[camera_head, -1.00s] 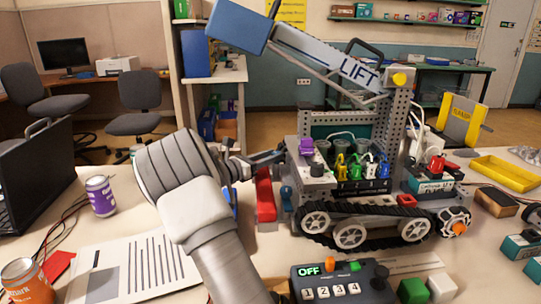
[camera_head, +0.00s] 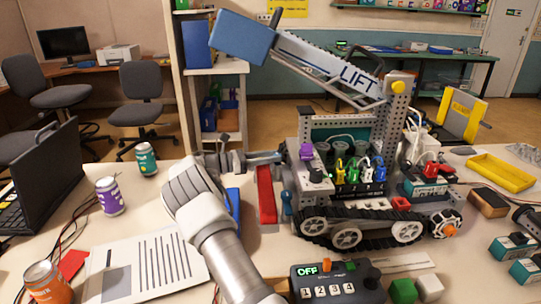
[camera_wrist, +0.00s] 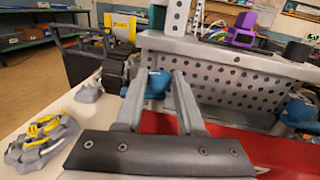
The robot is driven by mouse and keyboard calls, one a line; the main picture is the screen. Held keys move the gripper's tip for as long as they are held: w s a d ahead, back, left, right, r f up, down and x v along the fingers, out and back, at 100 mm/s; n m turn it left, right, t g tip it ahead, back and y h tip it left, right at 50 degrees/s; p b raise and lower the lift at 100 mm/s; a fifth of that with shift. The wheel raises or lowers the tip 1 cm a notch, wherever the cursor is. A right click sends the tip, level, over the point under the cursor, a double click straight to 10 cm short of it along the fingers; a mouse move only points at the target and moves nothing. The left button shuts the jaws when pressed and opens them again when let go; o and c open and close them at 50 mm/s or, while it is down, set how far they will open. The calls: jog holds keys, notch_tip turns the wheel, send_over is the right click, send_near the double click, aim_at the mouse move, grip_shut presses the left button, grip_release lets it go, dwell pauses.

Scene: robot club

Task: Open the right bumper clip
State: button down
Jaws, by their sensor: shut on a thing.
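The red bumper (camera_head: 266,195) stands at the left end of the tracked robot model (camera_head: 345,200), below a perforated grey plate (camera_wrist: 250,87). The right bumper clip (camera_wrist: 157,84) is a small blue piece at the plate's far end, on the left in the wrist view. My gripper (camera_wrist: 165,78) is shut on this clip, a finger to each side. In the head view my gripper (camera_head: 280,157) reaches over the far end of the bumper, and that clip is hidden. A second blue clip (camera_head: 287,202) sits at the near end; it also shows in the wrist view (camera_wrist: 302,112).
A control box reading OFF (camera_head: 337,284) stands in front of the model. The lift arm (camera_head: 325,62) extends above my gripper. Cans (camera_head: 109,196), a laptop (camera_head: 45,175) and a printed sheet (camera_head: 140,265) lie left. A yellow tray (camera_head: 500,172) is at right.

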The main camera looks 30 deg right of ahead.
jog(key=shift+w+d+r+m+g+y+b, duration=0.15)
jog(key=shift+w+m+g+y+b, duration=0.1)
jog(key=shift+m+g+b, duration=0.3)
jog(key=shift+w+d+r+m+g+y+b, duration=0.2)
jog(key=shift+m+g, duration=0.25)
jog(key=shift+g, duration=0.3)
jog(key=shift+s+a+f+g+y+b, duration=0.2)
jog(key=shift+a+g+y+b, duration=0.05)
jog(key=shift+g+y+b, duration=0.15)
jog(key=c, duration=0.5)
grip_release()
jog(key=shift+f, duration=0.1)
jog(key=shift+a, duration=0.1)
